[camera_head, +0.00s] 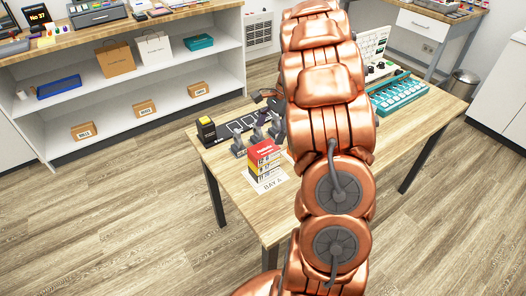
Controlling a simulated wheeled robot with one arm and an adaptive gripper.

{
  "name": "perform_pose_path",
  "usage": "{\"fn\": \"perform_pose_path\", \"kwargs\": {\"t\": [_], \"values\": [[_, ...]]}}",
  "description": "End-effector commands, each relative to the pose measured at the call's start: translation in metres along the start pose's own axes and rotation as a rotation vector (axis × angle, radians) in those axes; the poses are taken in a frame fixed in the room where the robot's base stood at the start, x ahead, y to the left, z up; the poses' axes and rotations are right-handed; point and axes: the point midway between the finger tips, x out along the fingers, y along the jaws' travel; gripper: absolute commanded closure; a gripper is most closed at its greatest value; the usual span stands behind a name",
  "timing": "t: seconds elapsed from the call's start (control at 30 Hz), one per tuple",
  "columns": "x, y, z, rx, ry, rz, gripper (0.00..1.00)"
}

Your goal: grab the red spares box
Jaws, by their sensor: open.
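A small box with a red top and red upper side (264,149) stands on the wooden table, at the back edge of a white paper marked BAY A (268,182). Its lower sides show yellow and white bands with dark marks; I cannot tell whether it is one box or a stack. My copper arm rises through the middle of the picture, to the right of it. A dark part that looks like my gripper (265,96) shows past the arm's left side, behind and apart from the red box. It is open; most of it is hidden by my arm.
Several grey upright holders (239,143) stand close behind and left of the box. A black and yellow item (206,130) is at the table's left corner. A teal tray (398,93) lies on the right. The table front left of my arm is clear.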

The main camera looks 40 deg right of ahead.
Motion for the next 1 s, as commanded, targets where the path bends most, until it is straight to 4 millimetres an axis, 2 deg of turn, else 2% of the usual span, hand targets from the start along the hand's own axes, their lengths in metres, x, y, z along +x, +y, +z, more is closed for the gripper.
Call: {"fn": "perform_pose_path", "kwargs": {"t": [0.37, 0.67, 0.9, 1.0], "values": [[0.026, 0.003, 0.000, 0.000, -0.002, 0.003, 0.08], [0.063, 0.005, -0.001, 0.000, -0.002, 0.004, 0.08], [0.066, 0.004, -0.002, -0.001, 0.000, 0.001, 0.08], [0.066, 0.004, -0.002, -0.001, 0.000, 0.001, 0.18]]}}
